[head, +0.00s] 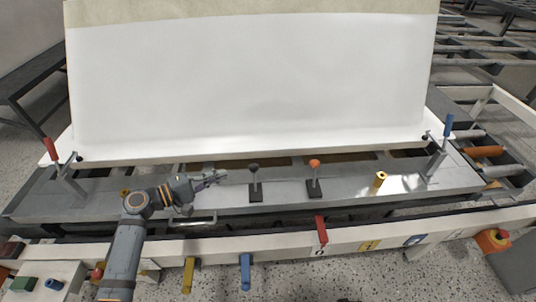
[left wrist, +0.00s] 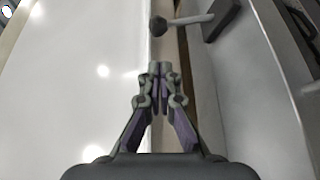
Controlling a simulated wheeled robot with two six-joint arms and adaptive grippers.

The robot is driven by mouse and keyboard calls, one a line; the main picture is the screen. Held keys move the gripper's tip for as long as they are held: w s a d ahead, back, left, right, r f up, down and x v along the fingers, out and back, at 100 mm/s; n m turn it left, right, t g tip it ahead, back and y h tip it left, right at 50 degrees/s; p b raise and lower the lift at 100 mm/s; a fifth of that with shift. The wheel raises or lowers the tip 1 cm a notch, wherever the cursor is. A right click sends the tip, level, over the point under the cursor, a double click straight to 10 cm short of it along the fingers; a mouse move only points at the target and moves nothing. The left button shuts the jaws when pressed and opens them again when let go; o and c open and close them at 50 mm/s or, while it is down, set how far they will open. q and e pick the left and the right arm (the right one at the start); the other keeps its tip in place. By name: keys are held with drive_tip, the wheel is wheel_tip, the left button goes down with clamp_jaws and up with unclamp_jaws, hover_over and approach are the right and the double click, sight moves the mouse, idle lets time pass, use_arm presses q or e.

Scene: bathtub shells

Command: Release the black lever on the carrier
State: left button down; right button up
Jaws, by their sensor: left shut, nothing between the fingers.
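The black lever (head: 254,181) stands upright on a dark base on the grey carrier (head: 355,187), with a round black knob on top. In the left wrist view its black knob (left wrist: 158,26) and pale rod show just beyond my fingertips. My left gripper (head: 222,175) is shut and empty, left of the lever and apart from it, pointing right toward it. Its closed fingers also show in the left wrist view (left wrist: 160,68). A similar lever with an orange knob (head: 314,164) stands to the right of the black one. My right gripper is not in view.
A large white shell (head: 250,80) stands behind the levers. A red-handled clamp (head: 51,149) is at the carrier's left end and a blue-handled one (head: 447,125) at its right. A white rail (head: 280,241) with coloured handles runs in front.

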sight(254, 175)
use_arm(q)
drive_tip(key=shift+r, duration=0.1)
drive_tip(key=shift+s+a, duration=0.2)
drive_tip(key=shift+a, duration=0.3)
drive_tip(key=shift+w+d, duration=0.2)
drive_tip(key=shift+d, duration=0.2)
drive_tip(key=x, duration=0.8)
drive_tip(key=shift+d+b, duration=0.15)
drive_tip(key=shift+b, duration=0.15)
drive_tip(key=shift+w+d, duration=0.3)
drive_tip(key=shift+d, duration=0.15)
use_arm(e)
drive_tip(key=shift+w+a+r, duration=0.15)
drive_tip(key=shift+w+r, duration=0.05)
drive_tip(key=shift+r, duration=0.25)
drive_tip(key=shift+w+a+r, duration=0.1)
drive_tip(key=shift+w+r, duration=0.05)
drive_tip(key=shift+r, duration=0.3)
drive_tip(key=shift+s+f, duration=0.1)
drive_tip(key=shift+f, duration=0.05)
